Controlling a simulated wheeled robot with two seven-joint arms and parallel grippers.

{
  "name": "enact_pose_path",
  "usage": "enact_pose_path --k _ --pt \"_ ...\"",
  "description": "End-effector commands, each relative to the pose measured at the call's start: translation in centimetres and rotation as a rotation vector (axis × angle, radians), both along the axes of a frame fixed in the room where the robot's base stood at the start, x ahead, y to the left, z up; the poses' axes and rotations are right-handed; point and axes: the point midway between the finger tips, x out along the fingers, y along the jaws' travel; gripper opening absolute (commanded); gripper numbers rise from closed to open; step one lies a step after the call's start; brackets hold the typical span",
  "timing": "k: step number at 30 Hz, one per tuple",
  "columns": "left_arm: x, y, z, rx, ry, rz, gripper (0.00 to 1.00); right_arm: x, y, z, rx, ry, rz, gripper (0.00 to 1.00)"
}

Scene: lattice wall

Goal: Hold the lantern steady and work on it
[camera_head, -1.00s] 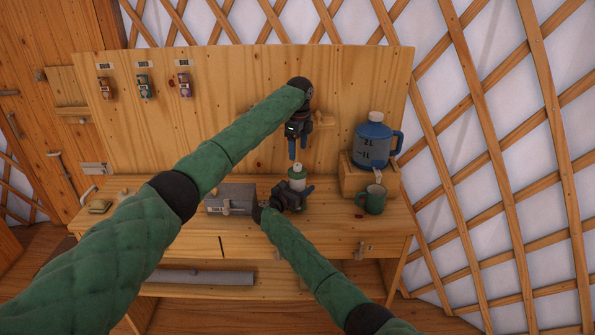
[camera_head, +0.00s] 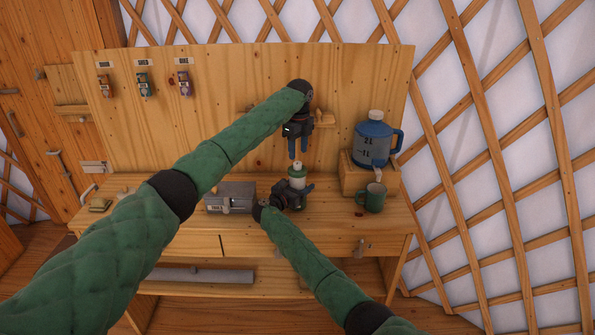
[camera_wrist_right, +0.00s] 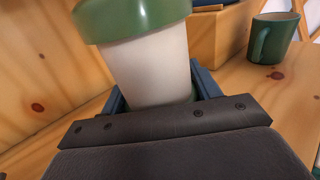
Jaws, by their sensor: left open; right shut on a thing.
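The lantern (camera_head: 297,175) has a green cap and a whitish body and stands upright on the wooden workbench. My right gripper (camera_head: 300,196) is shut on the lantern's lower body. In the right wrist view the lantern's pale body (camera_wrist_right: 150,68) stands between the gripper's blue fingers, and its top is cut off by the frame. My left gripper (camera_head: 298,147) is open and empty, pointing down just above the lantern's top. The gap between its fingertips and the lantern is small.
A grey box (camera_head: 232,197) sits left of the lantern. A green mug (camera_head: 372,198) and a blue jug (camera_head: 374,142) on a wooden block stand to the right. Small items hang on the back board (camera_head: 230,80). The bench front (camera_head: 190,222) is mostly clear.

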Motion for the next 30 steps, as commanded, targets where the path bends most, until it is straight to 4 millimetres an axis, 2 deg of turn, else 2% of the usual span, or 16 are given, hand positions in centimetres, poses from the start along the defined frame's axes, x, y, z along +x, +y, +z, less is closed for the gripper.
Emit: enact_pose_path --k 9,15,21,30 --pt "-0.1 0.1 -2.7 -0.004 0.004 -0.451 0.47 0.0 0.0 0.0 0.000 0.000 0.000 0.40" --pt "-0.1 0.1 -4.0 -0.007 0.005 -0.674 0.47 0.0 0.0 0.0 0.000 0.000 0.000 0.40" --pt "-0.1 0.2 -4.6 -0.008 0.004 -0.781 0.47 0.0 0.0 0.0 0.000 0.000 0.000 0.40" --pt "-0.1 0.2 -4.7 -0.009 0.005 -0.798 0.47 0.0 0.0 0.0 0.000 0.000 0.000 0.40"
